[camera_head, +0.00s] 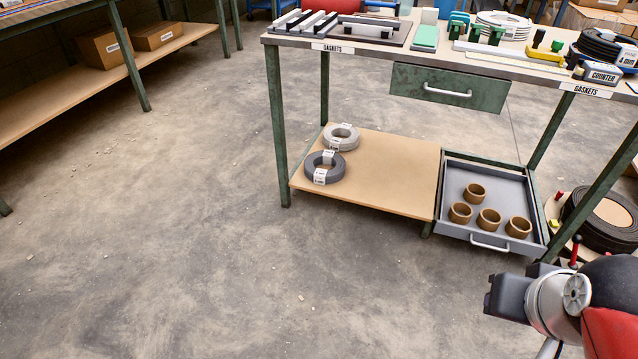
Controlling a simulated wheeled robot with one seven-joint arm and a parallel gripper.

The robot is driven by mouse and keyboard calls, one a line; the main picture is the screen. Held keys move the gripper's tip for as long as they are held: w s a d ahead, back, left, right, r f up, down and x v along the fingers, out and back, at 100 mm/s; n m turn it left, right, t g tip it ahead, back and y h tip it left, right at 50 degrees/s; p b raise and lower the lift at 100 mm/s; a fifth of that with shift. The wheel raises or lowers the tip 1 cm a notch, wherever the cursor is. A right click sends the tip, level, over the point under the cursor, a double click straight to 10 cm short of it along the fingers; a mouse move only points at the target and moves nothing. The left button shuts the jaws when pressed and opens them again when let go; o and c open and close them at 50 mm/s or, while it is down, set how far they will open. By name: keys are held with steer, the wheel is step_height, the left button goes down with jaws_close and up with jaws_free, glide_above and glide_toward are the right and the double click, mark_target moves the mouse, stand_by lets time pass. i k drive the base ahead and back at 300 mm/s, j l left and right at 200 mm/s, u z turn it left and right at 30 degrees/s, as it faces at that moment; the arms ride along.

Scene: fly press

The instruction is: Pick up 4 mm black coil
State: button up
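A dark coil (324,168) with a white label lies flat on the lower shelf of the workbench, towards the shelf's left front. A light grey coil (341,137) lies just behind it. My gripper (495,299) is at the lower right, in front of the bench and apart from all coils. Its fingers are dark and seen from behind, and nothing shows in them.
The workbench (430,60) has green legs and a closed drawer (450,88). A grey tray (500,181) with several brown rings sits right of the lower shelf (400,165). The floor on the left is clear.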

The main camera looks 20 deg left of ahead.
mark_target(605, 45)
steer(key=i+l, duration=0.2)
steer(key=l, duration=0.15)
steer(key=i+l, duration=0.4)
steer(key=l, duration=0.25)
